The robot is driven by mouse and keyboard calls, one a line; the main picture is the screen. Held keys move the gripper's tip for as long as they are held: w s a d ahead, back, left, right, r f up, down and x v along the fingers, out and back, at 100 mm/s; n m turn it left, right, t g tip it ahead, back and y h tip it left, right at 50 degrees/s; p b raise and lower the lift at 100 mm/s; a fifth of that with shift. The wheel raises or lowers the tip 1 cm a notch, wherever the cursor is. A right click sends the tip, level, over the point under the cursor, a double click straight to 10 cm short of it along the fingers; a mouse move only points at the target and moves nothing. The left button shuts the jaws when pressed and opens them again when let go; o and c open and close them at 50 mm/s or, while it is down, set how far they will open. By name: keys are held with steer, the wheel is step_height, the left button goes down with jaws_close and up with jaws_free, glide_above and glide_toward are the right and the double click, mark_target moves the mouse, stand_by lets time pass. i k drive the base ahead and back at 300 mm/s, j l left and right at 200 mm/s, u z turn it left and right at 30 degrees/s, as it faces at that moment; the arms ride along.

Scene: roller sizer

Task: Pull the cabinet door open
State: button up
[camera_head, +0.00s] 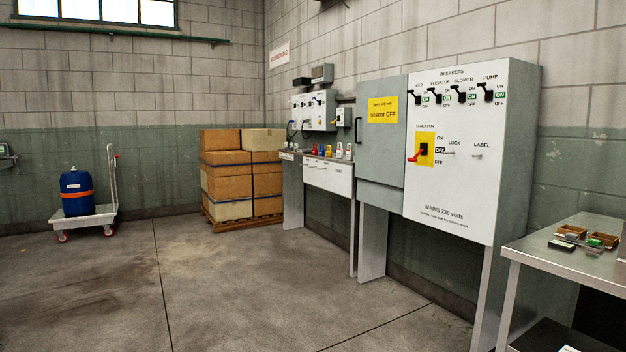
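The grey cabinet door (380,141) stands left of the white breaker panel (464,190) on the right wall side. It looks shut. A dark vertical bar handle (357,129) sits near its left edge. A yellow sign reading "Isolator OFF" (383,110) is on its upper part. The white panel carries a row of breaker switches (460,95) and a red isolator handle on a yellow plate (424,152). My gripper is not in view.
A bench with padlocks (328,176) stands left of the cabinet. A metal table with small trays (573,243) stands at the right front. Boxes on a pallet (239,178) and a trolley with a blue drum (78,193) are farther back. The middle floor (225,285) is clear.

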mark_target(381, 119)
steer(key=i, duration=2.15)
steer(key=i+u, duration=0.1)
steer(key=i, duration=1)
steer(key=i+l, duration=0.2)
steer(key=i, duration=0.9)
